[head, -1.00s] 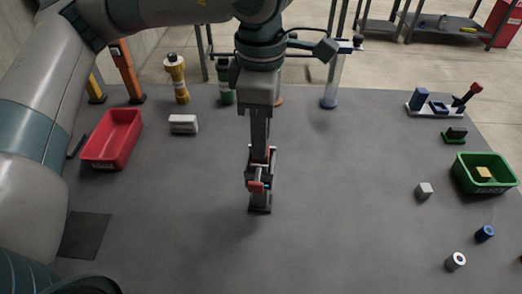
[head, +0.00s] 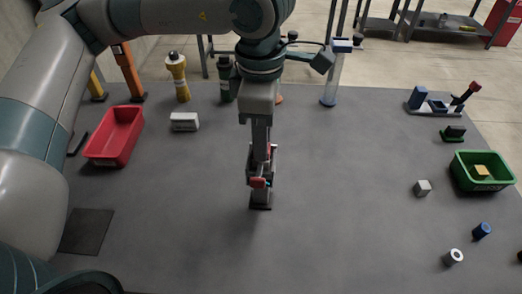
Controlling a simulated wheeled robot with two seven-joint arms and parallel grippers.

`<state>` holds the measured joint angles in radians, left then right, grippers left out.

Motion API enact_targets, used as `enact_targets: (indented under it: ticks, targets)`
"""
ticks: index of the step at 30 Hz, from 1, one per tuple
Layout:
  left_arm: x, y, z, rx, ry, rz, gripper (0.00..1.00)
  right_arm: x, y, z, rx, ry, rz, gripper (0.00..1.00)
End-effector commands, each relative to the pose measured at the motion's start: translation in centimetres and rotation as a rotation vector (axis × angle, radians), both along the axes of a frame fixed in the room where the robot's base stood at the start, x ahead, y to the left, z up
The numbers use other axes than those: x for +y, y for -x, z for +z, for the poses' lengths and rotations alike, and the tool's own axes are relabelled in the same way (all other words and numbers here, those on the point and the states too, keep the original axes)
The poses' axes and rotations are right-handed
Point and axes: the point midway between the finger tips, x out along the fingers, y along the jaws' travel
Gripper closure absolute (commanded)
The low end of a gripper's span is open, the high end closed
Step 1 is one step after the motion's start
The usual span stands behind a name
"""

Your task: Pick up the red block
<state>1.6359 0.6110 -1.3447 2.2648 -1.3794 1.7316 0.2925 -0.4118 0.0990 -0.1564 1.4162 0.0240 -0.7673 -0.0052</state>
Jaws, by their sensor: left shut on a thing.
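My left gripper (head: 261,150) points straight down near the middle of the table. My right gripper is not in view.
A red bin (head: 114,136) stands at left and a green bin (head: 485,172) with a yellow block (head: 481,172) at right. A grey cube (head: 422,188), blue cylinder (head: 482,231) and white cylinder (head: 453,257) lie at right. Bottles line the back. The front middle is clear.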

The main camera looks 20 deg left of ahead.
Motion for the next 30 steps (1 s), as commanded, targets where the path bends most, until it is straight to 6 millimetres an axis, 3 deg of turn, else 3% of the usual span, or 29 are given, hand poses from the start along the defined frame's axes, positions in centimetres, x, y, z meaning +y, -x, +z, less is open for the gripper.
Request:
enact_targets:
  ticks: [1, 16, 20, 25, 30]
  targets:
    - [0.0, 0.8, -1.6, 0.033, -0.008, -0.008, 1.0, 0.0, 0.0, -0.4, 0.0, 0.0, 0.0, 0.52]
    - [-0.1, 0.8, -1.1, 0.033, -0.008, -0.009, 1.0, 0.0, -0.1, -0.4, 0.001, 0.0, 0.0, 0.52]
    - [0.0, 0.7, -0.1, 0.031, -0.009, -0.009, 1.0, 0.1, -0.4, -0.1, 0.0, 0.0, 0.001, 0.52]
    - [0.0, 0.5, 2.8, 0.024, -0.007, -0.006, 1.0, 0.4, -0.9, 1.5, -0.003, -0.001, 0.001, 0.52]
    - [-3.0, 1.3, 4.7, 0.021, -0.009, -0.01, 1.0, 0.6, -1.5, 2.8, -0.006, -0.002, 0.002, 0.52]
